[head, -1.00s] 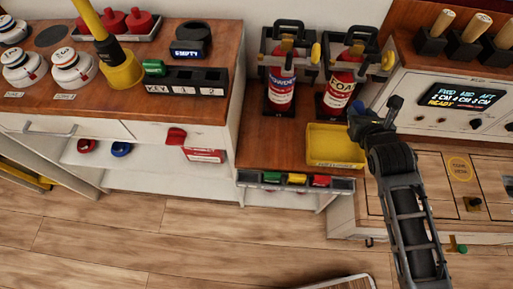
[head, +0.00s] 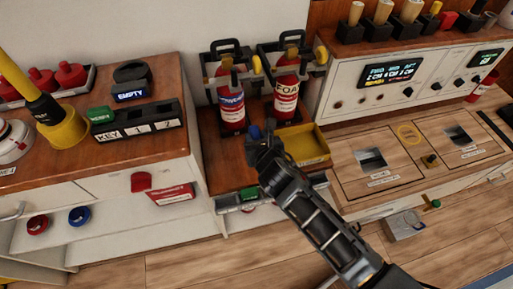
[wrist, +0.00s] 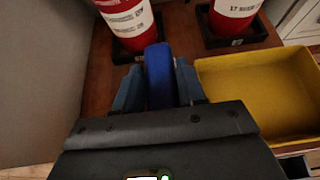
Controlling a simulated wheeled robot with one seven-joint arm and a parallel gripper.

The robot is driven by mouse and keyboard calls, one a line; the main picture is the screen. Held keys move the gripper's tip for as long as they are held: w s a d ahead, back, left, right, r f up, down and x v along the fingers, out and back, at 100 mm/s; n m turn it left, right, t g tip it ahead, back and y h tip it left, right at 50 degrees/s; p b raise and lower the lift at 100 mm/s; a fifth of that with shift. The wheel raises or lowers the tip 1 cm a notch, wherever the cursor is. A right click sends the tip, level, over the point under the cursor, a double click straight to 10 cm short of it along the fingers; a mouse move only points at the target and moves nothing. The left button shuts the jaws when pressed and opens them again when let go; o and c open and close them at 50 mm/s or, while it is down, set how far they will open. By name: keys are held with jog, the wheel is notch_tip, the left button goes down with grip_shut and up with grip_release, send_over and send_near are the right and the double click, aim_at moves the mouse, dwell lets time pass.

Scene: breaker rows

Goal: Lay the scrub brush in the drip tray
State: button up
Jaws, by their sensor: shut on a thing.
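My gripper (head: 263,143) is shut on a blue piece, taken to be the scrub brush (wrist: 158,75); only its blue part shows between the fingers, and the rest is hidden. In the head view the gripper is at the left edge of the yellow drip tray (head: 312,151). In the wrist view the tray (wrist: 225,85) lies to the right of the fingers, and its visible floor is empty. The brush is beside the tray in the picture, not over its floor.
Two red extinguishers, one (head: 231,108) marked POWDER and one (head: 287,97) marked FOAM, stand in brackets just behind the gripper. A control panel (head: 400,85) is at the right. Colored items sit along the counter's front edge below.

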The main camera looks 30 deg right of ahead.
jog(key=shift+f+b, duration=0.6)
jog(key=shift+f, duration=1.4)
jog(key=shift+f, duration=0.15)
jog(key=o, duration=1.1)
jog(key=shift+c, duration=0.2)
jog(key=shift+r, duration=0.2)
jog(key=p+v, duration=0.1)
jog(key=v, duration=1.1)
jog(key=shift+f, duration=0.1)
